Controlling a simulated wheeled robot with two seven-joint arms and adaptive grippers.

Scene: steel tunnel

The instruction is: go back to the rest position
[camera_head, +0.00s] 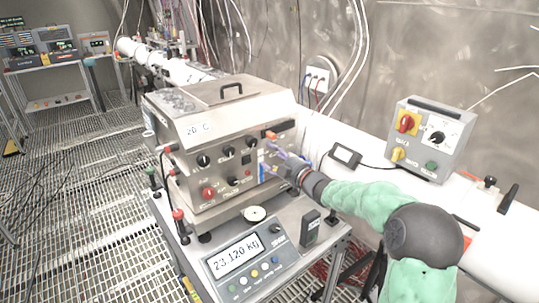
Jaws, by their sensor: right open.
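My right arm, in a green sleeve, comes in from the lower right of the head view. My right gripper (270,160) is at the right part of the front panel of a steel box-shaped device (205,165). Its thin bluish fingers are spread apart, and I see nothing held between them. Whether the fingers touch the panel I cannot tell. My left gripper is not in view.
A scale with a display (250,257) stands in front of the device on a metal cart. A grey control box (430,138) with knobs is on the white surface at right. Instruments on a bench (50,55) stand far left. Grating floor (70,210) is mostly open at left.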

